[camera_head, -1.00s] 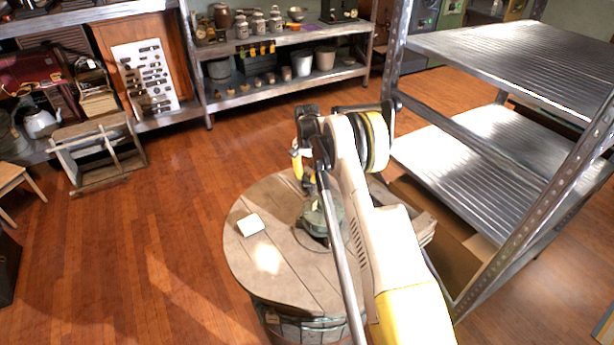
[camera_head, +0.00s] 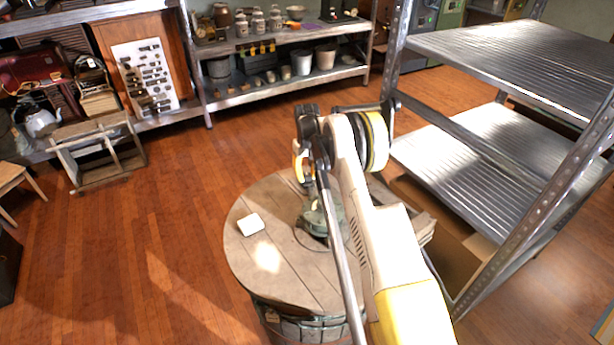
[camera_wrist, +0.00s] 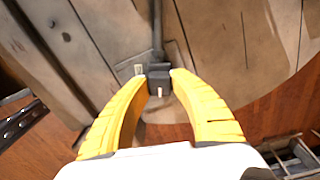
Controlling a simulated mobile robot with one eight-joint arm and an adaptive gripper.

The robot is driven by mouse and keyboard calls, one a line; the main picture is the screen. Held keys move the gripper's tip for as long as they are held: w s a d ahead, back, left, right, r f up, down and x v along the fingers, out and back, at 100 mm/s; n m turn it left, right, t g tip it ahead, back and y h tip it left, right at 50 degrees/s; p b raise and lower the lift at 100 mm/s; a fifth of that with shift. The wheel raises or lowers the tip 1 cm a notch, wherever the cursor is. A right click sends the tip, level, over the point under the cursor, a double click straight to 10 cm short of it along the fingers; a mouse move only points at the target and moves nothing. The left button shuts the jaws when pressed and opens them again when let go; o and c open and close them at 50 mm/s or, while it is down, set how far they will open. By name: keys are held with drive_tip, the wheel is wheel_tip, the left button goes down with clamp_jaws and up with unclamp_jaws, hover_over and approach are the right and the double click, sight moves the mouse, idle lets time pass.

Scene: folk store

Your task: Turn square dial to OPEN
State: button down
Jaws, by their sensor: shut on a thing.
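A small dark square dial (camera_wrist: 159,82) with a pale mark on its face sits between the fingertips of my gripper (camera_wrist: 160,77) in the wrist view. The two yellow fingers are shut on it, one on each side. A dark stem runs from behind the dial toward the top of the picture. In the head view, a greenish metal device (camera_head: 314,222) stands on a round wooden barrel top (camera_head: 285,275), and my gripper (camera_head: 301,172) is above it, partly hidden by my arm. No OPEN lettering is readable.
A pale square block (camera_head: 250,224) lies on the barrel top, left of the device. A metal shelf rack (camera_head: 480,150) stands close on the right. A wooden crate (camera_head: 98,155) is on the floor at left. The floor left of the barrel is clear.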

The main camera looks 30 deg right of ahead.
sight(307, 175)
drive_tip(key=shift+n, duration=0.3)
drive_tip(key=c, duration=1.1)
unclamp_jaws()
drive_tip(key=shift+o, duration=0.2)
wheel_tip(307, 175, up, 12)
drive_tip(key=shift+r, duration=0.1)
